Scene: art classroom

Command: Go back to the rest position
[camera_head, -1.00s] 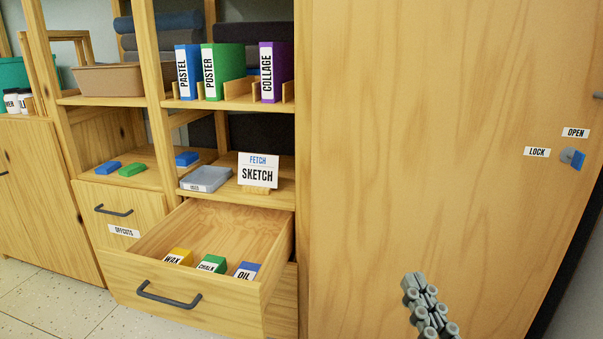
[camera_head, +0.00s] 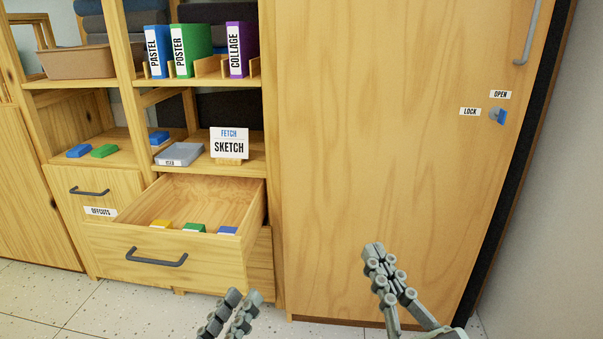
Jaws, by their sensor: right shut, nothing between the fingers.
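My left gripper (camera_head: 239,300) shows at the bottom edge, in front of the open drawer (camera_head: 185,250). Its two fingers stand a little apart with nothing seen between them; its base is cut off by the frame. My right gripper (camera_head: 374,252) is in front of the tall cabinet door (camera_head: 370,150), right of the drawer. Its fingers are together and hold nothing. The drawer holds a yellow block (camera_head: 161,224), a green block (camera_head: 194,227) and a blue block (camera_head: 228,231), partly hidden by its front.
The binders (camera_head: 190,50) stand higher. The tall cabinet has a lock knob (camera_head: 498,116) and a handle (camera_head: 529,35). Bare floor (camera_head: 110,305) shows at lower left.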

